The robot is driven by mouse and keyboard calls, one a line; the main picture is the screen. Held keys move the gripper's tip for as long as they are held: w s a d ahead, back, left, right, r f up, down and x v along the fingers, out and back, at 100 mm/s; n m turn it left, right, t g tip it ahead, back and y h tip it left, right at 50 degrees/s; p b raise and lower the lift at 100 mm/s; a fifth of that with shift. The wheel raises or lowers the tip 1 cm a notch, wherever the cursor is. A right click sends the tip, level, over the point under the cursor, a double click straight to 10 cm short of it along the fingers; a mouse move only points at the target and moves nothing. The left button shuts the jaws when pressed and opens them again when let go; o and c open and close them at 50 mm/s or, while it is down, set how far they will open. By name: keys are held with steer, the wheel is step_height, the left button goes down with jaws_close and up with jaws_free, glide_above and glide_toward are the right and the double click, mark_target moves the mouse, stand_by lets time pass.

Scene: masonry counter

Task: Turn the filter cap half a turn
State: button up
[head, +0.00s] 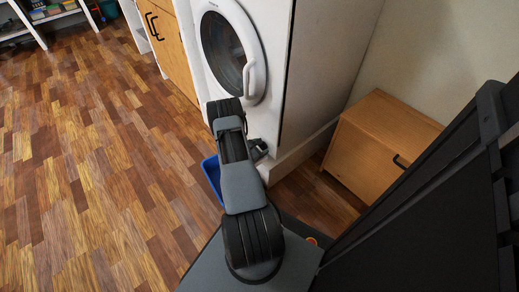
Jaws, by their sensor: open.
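A white front-loading washing machine (270,125) stands ahead of me, with its round door (222,55) shut and a pale handle on the door's right side. My gripper (262,149) is at the low front of the machine, near its bottom right corner, partly hidden behind my own arm. It is open; its fingertips are small and dark here. The filter cap cannot be made out; my arm and gripper cover that low part of the front. I cannot tell whether the gripper touches the cap.
A blue container (211,176) sits on the floor just left of my arm, low before the machine. A wooden cabinet (385,140) stands to the right by the wall. Wooden cupboards (170,45) adjoin the machine's left. The wood floor (85,170) at left is clear.

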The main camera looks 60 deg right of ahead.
steer(key=c, duration=0.9)
steer(key=shift+w+n+g+b, duration=0.15)
steer(key=shift+n+g+b, duration=0.2)
steer(key=shift+n+g, duration=0.6)
steer(key=shift+y, duration=0.3)
steer(key=o, duration=0.9)
steer(key=shift+d, duration=0.1)
steer(key=shift+r, duration=0.1)
steer(key=p+v, duration=0.4)
steer(key=v, duration=0.9)
steer(key=shift+a+p, duration=0.35)
steer(key=shift+a, duration=0.1)
